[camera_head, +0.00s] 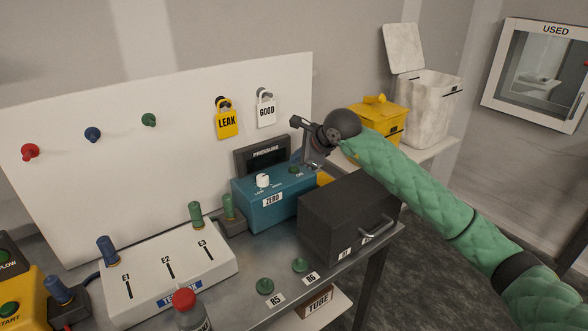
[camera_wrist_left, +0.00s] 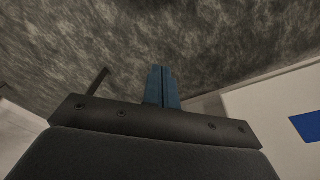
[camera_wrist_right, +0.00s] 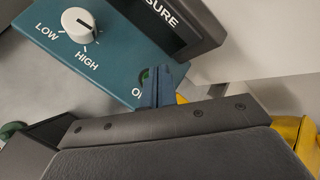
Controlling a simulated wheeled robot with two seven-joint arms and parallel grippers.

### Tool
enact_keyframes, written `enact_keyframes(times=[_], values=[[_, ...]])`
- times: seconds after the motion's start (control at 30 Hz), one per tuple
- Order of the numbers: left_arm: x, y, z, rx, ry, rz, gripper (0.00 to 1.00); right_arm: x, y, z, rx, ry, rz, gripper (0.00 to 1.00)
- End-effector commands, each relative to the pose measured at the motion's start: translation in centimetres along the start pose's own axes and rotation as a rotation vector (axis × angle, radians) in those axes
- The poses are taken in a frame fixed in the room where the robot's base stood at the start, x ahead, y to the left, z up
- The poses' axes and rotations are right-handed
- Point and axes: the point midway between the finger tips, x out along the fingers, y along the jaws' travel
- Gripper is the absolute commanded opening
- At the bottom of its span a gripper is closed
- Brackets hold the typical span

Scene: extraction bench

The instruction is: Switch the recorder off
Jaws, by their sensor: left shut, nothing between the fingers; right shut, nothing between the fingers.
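A teal box (camera_head: 272,198) with a ZERO label stands on the bench, and a dark PRESSURE display (camera_head: 263,155) is behind it. Its white knob (camera_wrist_right: 79,24) sits between LOW and HIGH marks. A green button (camera_head: 294,169) is near its right end; it also shows in the right wrist view (camera_wrist_right: 145,75), partly hidden by my fingers, as is its lettering. My right gripper (camera_wrist_right: 162,72) is shut and empty, fingertips at or just above this button; contact cannot be told. My left gripper (camera_wrist_left: 161,70) is shut and empty over the grey floor, outside the head view.
A black drawer box (camera_head: 345,217) stands just right of the teal box. A yellow bin (camera_head: 383,117) and a white bin (camera_head: 426,107) are behind my right arm. A white panel (camera_head: 60,205) with padlocks and coloured pegs stands behind the bench. A white switch box (camera_head: 205,265) is front left.

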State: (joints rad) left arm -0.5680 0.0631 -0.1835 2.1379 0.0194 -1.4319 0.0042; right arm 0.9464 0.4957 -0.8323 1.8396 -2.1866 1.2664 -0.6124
Motion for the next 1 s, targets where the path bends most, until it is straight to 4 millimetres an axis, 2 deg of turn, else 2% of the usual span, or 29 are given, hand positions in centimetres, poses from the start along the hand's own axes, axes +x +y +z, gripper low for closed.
enact_keyframes(times=[0.47, 1.0], values=[[0.0, 0.0, 0.0, 0.000, 0.000, 0.000, 0.00, -0.4, -0.3, 0.3, 0.000, 0.000, -0.001, 0.00], [-0.3, 0.0, 0.0, 0.000, 0.000, 0.000, 0.00, -3.3, -2.4, 2.4, 0.000, 0.000, -0.001, 0.00]])
